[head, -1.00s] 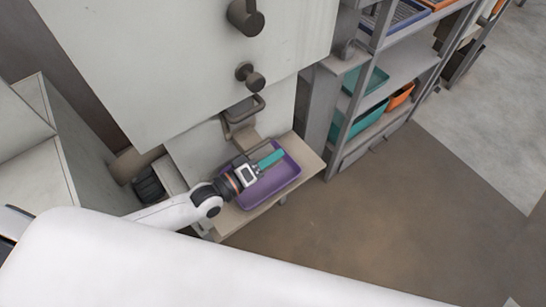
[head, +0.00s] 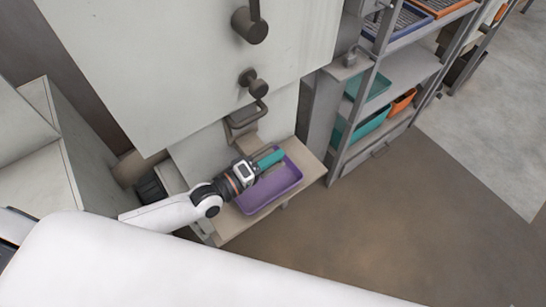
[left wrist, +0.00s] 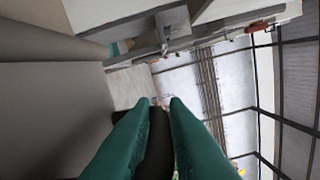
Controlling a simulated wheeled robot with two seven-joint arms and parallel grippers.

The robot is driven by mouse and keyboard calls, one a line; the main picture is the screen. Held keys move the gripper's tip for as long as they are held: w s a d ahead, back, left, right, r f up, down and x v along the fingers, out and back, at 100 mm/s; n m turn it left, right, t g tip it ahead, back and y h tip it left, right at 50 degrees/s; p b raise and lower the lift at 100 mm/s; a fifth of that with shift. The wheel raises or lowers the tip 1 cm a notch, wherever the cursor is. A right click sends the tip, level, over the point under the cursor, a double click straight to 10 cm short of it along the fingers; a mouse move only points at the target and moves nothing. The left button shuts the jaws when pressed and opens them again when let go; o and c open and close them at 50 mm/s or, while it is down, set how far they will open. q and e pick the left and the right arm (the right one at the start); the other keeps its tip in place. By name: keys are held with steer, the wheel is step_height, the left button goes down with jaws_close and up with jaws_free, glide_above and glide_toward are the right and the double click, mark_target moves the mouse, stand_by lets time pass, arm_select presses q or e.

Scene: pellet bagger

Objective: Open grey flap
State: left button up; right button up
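A grey bracket with a looped handle (head: 246,116), which may be the grey flap, is under the pale cabinet, above the beige chute. I cannot tell which part is the flap itself. My left gripper (head: 272,158) is below it, over the purple tray, its teal fingers pointing right. A thin grey bar shows just behind the fingers; contact is unclear. In the left wrist view, the two teal fingers of my left gripper (left wrist: 161,103) stand apart with a dark shape between them. I cannot tell whether they grip it. My right gripper is not in view.
The purple tray (head: 252,200) sits on a beige shelf (head: 312,168). The pale cabinet (head: 150,80) carries two dark knobs (head: 250,25) above. A grey rack (head: 405,65) with teal and orange bins stands to the right. The brown floor (head: 370,220) in front is clear.

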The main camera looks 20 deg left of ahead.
arm_select(q)
steer(key=o, duration=0.3)
steer(key=shift+o, duration=0.2)
steer(key=shift+s+a+f, duration=0.1)
steer(key=shift+s+a, duration=0.2)
steer(key=shift+s, duration=0.05)
steer(key=b+v, duration=0.2)
steer(key=v, duration=0.9)
steer(key=shift+a, duration=0.1)
